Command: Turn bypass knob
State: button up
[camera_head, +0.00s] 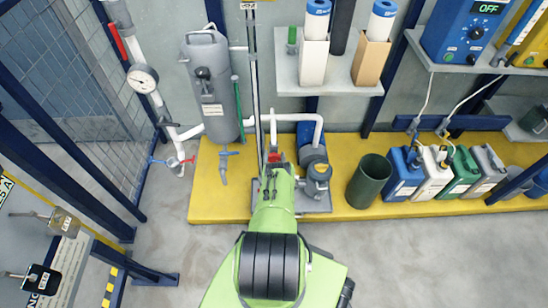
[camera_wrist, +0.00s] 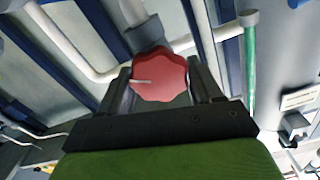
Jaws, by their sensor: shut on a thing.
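The bypass knob (camera_wrist: 159,76) is a red, lobed knob with a white pointer line on its face. In the wrist view it sits between the two dark fingers of my gripper (camera_wrist: 162,88), which is shut on it. The white line points to the left in that view. In the head view a small red part of the knob (camera_head: 275,157) shows at the end of my green arm, in front of the vertical pipes. My arm hides most of the gripper there.
A grey tank (camera_head: 209,90) stands left of the arm, with a pressure gauge (camera_head: 142,78) further left. A blue pump (camera_head: 312,140) is close on the right. A green bin (camera_head: 369,181) and several canisters (camera_head: 405,174) stand on the yellow platform (camera_head: 215,205).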

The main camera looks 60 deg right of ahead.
jog(key=shift+m, duration=0.4)
jog(key=o, duration=1)
jog(key=shift+c, duration=0.2)
